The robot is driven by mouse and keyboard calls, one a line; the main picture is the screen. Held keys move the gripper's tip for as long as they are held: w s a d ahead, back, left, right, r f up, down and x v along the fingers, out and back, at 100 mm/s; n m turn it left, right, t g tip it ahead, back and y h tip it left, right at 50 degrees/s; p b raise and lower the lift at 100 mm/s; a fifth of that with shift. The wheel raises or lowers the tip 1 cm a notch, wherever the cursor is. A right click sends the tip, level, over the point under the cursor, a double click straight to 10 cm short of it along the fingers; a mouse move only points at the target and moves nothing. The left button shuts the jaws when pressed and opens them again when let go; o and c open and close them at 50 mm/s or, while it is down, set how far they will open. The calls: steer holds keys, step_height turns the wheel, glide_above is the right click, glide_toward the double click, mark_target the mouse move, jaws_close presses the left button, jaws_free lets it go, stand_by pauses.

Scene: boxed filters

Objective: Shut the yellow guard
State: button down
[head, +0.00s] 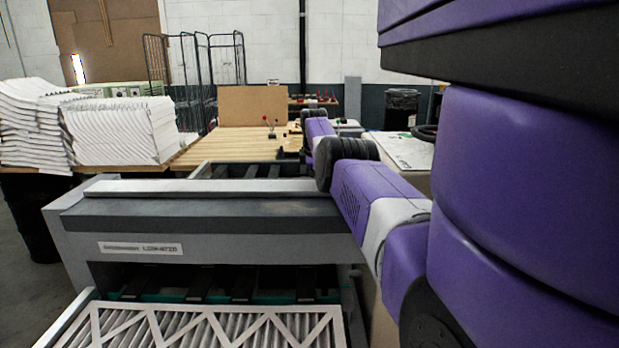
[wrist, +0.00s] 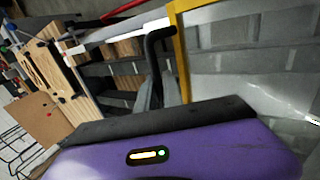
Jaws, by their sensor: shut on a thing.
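The yellow guard (wrist: 180,48) shows in the wrist view as a yellow frame edge with a clear panel to its right. A black bent handle (wrist: 153,48) stands beside the yellow edge. My gripper (wrist: 156,82) has its grey fingers shut around the lower part of this handle, above the purple wrist housing. The contact itself is partly hidden by the housing. How far the guard is swung cannot be told. In the head view my purple arm reaches forward over the machine's right side, and the gripper and guard are not clearly visible there.
A grey machine (head: 215,242) with a white-framed pleated filter (head: 200,328) at its front stands below the arm. A wooden table (head: 228,148) lies behind it. White filter stacks (head: 118,130) stand at left. A dark bin (head: 402,108) is at the back right.

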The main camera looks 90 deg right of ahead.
steer(key=shift+w+a+f, duration=0.2)
steer(key=shift+f, duration=0.05)
steer(key=c, duration=1.5)
jaws_free()
steer(key=shift+s+r, duration=0.1)
steer(key=shift+r, duration=0.15)
steer(key=shift+a+r, duration=0.15)
steer(key=shift+r, duration=0.3)
steer(key=shift+b+v, duration=0.3)
steer(key=shift+v, duration=2.95)
